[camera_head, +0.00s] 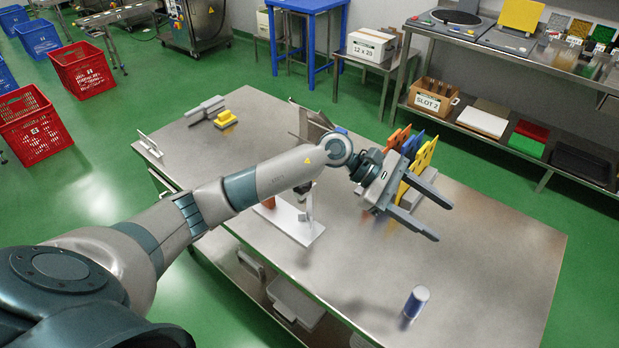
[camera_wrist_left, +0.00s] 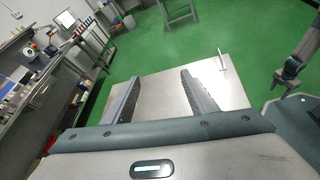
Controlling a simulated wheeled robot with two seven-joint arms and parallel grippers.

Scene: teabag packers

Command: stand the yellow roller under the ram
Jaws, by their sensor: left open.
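My left gripper (camera_head: 443,222) is open and empty above the right half of the steel table, its two fingers apart. It also shows open in the left wrist view (camera_wrist_left: 160,76), over bare tabletop. No yellow roller is clearly seen. A small yellow piece (camera_head: 226,118) lies at the table's far left, by a grey piece; its shape is hard to tell. A white stand (camera_head: 300,233) with an upright post is partly hidden by my left arm, and I cannot tell whether it carries the ram. What seems to be my right gripper (camera_wrist_left: 285,78) is small and dark.
A blue cylinder (camera_head: 415,302) stands upright near the table's front edge. Orange, blue and yellow plates (camera_head: 421,160) stand upright just behind my left gripper. The right part of the steel table (camera_head: 500,250) is bare. A shelf (camera_head: 560,165) with boxes runs along the wall.

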